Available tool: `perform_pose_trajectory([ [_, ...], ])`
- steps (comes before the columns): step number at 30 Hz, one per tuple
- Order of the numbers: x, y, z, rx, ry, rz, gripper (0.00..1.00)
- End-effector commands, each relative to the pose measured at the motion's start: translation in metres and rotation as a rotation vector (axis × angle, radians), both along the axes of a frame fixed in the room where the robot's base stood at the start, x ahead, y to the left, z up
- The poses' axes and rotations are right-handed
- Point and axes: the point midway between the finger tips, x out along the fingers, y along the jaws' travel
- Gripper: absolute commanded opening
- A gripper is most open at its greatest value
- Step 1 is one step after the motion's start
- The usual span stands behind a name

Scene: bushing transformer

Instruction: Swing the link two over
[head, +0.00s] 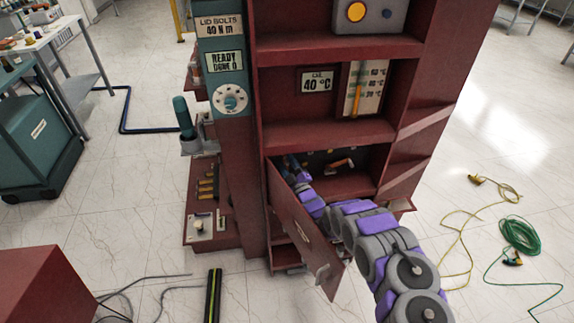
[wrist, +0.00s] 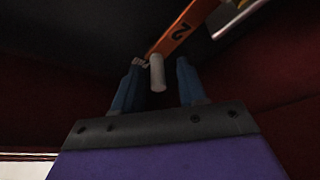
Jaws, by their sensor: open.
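The link is an orange bar (wrist: 182,30) with a black mark like a 2, running diagonally at the top of the wrist view. A pale grey peg (wrist: 157,74) shows at its lower end. My gripper (wrist: 159,63) is open, its two blue fingers on either side of the peg with gaps showing; I cannot tell how deep the peg sits between them. In the head view my gripper (head: 291,164) is inside the lower compartment, partly hidden by the open door. An orange piece (head: 341,163) shows at the compartment's back, right of my gripper.
The red cabinet (head: 325,134) surrounds the compartment. Its open door (head: 300,225) hangs close left of my arm. A silver part (wrist: 234,18) lies beside the orange bar. Yellow and green cables (head: 519,236) lie on the floor at right.

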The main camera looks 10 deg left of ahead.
Motion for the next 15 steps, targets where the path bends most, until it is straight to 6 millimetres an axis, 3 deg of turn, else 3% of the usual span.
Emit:
perform_pose_trajectory([
  [9,0.0015,0.0009,0.0005,-0.001,0.001,0.0,0.41],
  [15,0.0014,0.0009,0.0005,-0.001,0.001,0.0,0.23],
])
